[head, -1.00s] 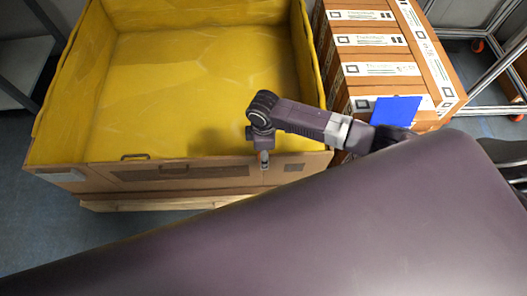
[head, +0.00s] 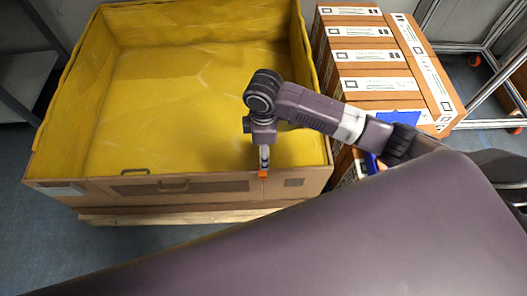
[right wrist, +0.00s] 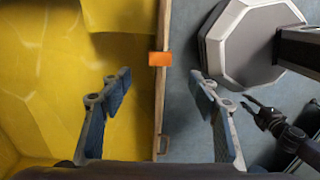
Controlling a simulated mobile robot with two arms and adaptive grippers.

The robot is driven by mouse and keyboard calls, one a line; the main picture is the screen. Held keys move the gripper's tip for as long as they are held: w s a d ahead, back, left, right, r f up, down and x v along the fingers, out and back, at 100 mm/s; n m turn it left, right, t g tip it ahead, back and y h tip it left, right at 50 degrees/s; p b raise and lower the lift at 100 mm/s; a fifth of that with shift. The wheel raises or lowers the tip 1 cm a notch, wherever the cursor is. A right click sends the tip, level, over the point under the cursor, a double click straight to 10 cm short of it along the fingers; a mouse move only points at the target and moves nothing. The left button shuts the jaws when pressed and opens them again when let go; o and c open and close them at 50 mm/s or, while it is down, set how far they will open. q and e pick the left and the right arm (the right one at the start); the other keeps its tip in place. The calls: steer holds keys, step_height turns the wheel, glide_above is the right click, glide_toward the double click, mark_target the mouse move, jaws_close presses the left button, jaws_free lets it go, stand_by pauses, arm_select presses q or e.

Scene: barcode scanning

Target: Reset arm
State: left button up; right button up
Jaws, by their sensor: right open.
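My right gripper (right wrist: 162,92) is open and empty in the right wrist view, its two fingers wide apart, with the front rim of the yellow-lined crate (right wrist: 165,20) between them in the picture. In the head view my right arm comes in from the right, and its gripper (head: 264,155) hangs down over the crate's front wall (head: 215,184). An orange piece on the crate's rim shows in the right wrist view (right wrist: 160,58). A dark claw-like part (right wrist: 262,115) at the right of the right wrist view may be my left gripper; its jaw state is unclear.
The crate's yellow inside (head: 180,100) looks empty. Orange-brown labelled boxes (head: 370,70) stand right of it, with a blue panel (head: 398,118) partly behind my arm. A metal frame (head: 490,85) is at the right, a grey shelf (head: 25,75) at the left.

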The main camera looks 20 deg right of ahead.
stand_by(0.3)
steer(key=s+a+m+t+y, duration=0.2)
steer(key=s+a+m+y, duration=0.15)
steer(key=s+a, duration=0.35)
steer(key=s+d+r+m+t+h, duration=0.2)
steer(key=s+d+m+h, duration=0.1)
steer(key=s+d+m, duration=0.85)
step_height(320, 180, down, 27)
steer(key=d+n+g, duration=0.2)
steer(key=n, duration=0.1)
steer(key=s+d+f+g, duration=0.1)
steer(key=s+d+f, duration=0.1)
steer(key=s+f, duration=1.3)
steer(key=shift+s+d, duration=0.3)
steer(key=shift+s, duration=0.9)
